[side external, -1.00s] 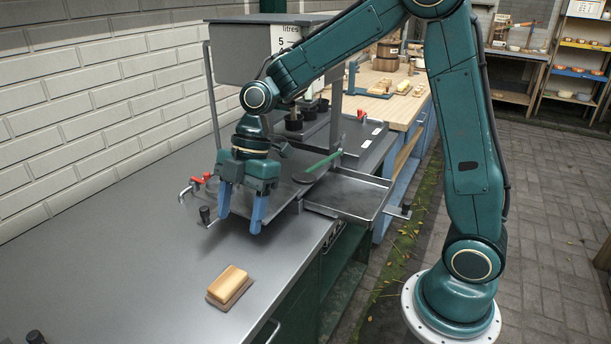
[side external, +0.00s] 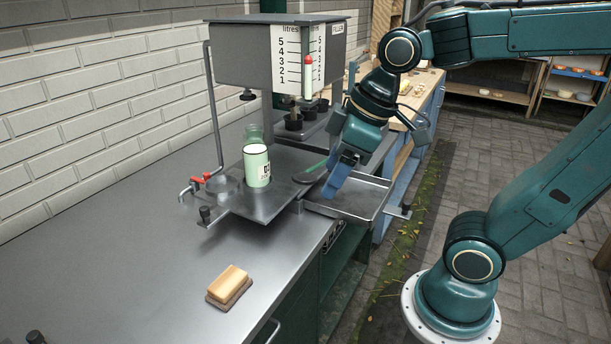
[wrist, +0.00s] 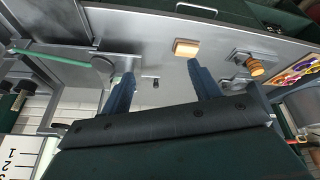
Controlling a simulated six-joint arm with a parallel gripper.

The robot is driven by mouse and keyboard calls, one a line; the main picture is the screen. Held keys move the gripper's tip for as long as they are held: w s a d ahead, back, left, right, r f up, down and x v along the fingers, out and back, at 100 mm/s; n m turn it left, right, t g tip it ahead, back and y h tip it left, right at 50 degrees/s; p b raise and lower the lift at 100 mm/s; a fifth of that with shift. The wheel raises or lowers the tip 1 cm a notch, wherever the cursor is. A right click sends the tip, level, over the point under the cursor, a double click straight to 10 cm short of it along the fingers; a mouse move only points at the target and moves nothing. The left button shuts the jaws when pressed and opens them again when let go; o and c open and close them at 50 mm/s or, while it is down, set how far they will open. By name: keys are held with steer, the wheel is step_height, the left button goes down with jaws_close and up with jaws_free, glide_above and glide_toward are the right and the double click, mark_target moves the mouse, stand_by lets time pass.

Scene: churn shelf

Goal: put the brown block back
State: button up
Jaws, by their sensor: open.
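The block (side external: 229,284) lies on the front part of the metal counter, with a pale wooden top and a darker brown lower layer. It also shows small in the wrist view (wrist: 186,48), ahead of my fingers and apart from them. My gripper (side external: 336,188) is over the shallow metal tray to the right of the filler, well away from the block. In the wrist view, the two blue fingers of my gripper (wrist: 161,72) are spread with nothing between them.
A green-and-white bottle (side external: 257,168) stands on the filler's metal plate (side external: 262,208). The filler tank (side external: 250,55) stands above. A green-handled ladle (side external: 312,172) lies beside the tray (side external: 350,196). Red-handled taps (side external: 207,178) are at left. The counter around the block is clear.

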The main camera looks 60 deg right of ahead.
steer(key=s+m, duration=0.1)
steer(key=s+d+m, duration=0.1)
steer(key=s+m, duration=0.1)
steer(key=s+d+m+t+h, duration=0.1)
steer(key=s, duration=0.1)
steer(key=shift+s+d, duration=0.1)
steer(key=shift+s, duration=0.05)
stand_by(0.7)
